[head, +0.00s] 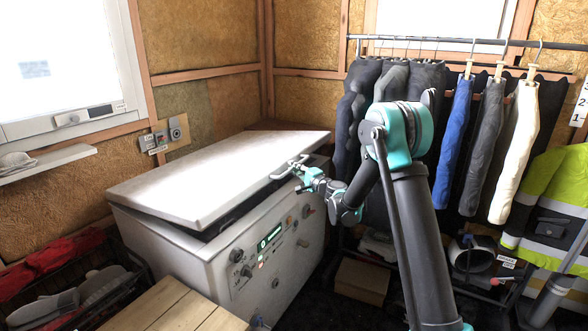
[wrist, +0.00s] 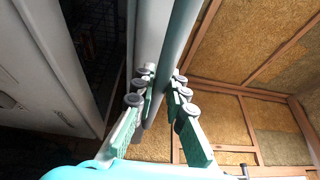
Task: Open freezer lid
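The white chest freezer (head: 215,262) stands in the middle of the head view, its control panel facing front. Its lid (head: 215,175) is slightly raised at the front, with a dark gap between lid and body. A light metal handle (head: 289,167) sits at the lid's right front edge. My gripper (head: 302,170) is at this handle. In the wrist view the fingers of my gripper (wrist: 163,92) lie on both sides of the grey handle bar (wrist: 179,60) and appear closed on it. The fingers hide part of the bar.
A clothes rail (head: 450,42) with hanging garments stands behind and right of the freezer. A wooden pallet-like surface (head: 175,308) and a dark crate (head: 125,262) with red cloth and shoes are at front left. The space above the lid looks clear.

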